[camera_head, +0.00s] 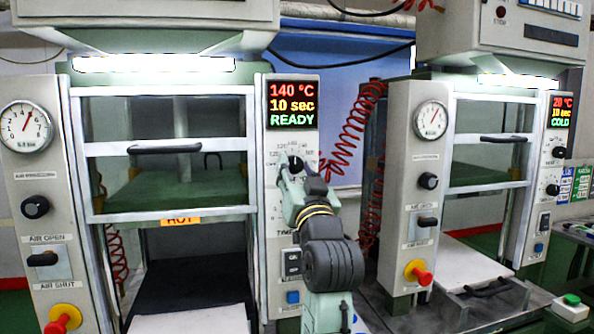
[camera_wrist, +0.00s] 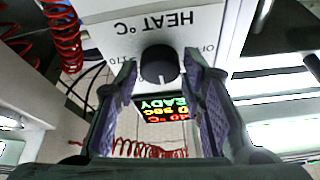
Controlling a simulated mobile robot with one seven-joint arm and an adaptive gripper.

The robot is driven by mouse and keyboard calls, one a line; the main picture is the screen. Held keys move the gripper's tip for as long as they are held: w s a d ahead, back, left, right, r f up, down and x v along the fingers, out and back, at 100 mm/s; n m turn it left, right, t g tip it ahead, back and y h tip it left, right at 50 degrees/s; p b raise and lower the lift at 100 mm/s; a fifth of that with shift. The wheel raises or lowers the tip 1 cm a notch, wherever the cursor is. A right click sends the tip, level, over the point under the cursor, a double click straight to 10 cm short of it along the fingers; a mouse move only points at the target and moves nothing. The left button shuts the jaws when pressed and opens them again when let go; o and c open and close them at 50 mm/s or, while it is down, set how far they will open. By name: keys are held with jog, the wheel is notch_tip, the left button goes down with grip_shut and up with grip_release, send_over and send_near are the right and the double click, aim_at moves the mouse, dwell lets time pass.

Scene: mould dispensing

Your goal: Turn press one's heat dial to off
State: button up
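The left press shows a lit display (camera_head: 292,104) reading 140 °C, 10 sec, READY. Below it is a black heat dial (camera_head: 296,166) on a white panel. In the wrist view, upside down, the dial (camera_wrist: 159,65) sits by the label "HEAT °C" (camera_wrist: 165,20), its white pointer toward the display. "OFF" is partly visible right of the dial there. My gripper (camera_wrist: 159,80) is open, one finger either side of the dial, with narrow gaps showing; I cannot tell how deep the fingers reach. In the head view my gripper (camera_head: 296,180) covers the panel below the dial.
A second press stands at right, its display (camera_head: 562,110) reading 20 °C, COLD. Red coiled hoses (camera_head: 352,130) hang between the presses. The left press has a "HOT" label (camera_head: 180,221), a pressure gauge (camera_head: 26,126) and a red knob (camera_head: 56,325).

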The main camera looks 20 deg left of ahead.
jog(key=c, duration=0.7)
